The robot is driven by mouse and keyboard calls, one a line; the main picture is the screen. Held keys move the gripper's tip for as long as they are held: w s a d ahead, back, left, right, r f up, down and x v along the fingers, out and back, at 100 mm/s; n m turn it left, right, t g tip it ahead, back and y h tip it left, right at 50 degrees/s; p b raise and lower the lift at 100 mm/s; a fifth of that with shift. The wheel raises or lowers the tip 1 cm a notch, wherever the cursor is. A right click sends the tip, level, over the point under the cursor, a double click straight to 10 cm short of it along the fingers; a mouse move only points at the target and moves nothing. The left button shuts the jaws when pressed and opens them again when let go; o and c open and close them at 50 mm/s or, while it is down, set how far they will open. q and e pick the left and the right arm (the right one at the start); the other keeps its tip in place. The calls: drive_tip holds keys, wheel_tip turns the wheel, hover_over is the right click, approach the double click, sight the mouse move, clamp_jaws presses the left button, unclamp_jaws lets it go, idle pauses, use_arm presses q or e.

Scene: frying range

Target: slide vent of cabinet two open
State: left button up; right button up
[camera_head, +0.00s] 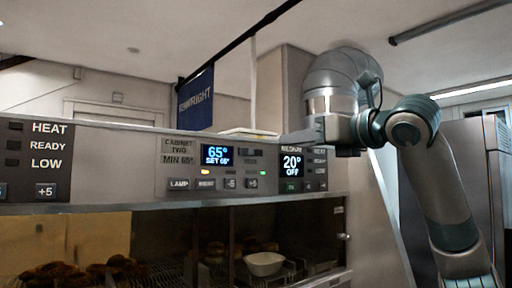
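The cabinet two panel (181,149) faces me, with its label and a lit display (217,154) reading 65°. Small dark pieces (250,152) sit right of the display; I cannot tell if one is the vent slide. A pale flat piece (248,131) lies on the cabinet's top edge, and I cannot tell if it belongs to the vent. My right gripper (300,138) is at the right end of the panel, pointing left, close to its top edge. Contact and finger opening cannot be made out. My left gripper is out of view.
Below the panel, the glass-fronted cabinet holds a white bowl (264,263) and dark browned food (75,273) on racks. Another panel (35,160) is at left. A blue banner (195,100) hangs behind. A tall steel unit (465,175) stands at right.

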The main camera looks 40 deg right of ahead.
sight(249, 152)
drive_tip(key=w+p, duration=0.1)
drive_tip(key=w, duration=0.4)
drive_tip(key=w+d+p, duration=0.1)
drive_tip(key=w, duration=0.4)
drive_tip(key=w+p, duration=0.2)
drive_tip(key=w, duration=0.4)
drive_tip(key=shift+d, duration=0.4)
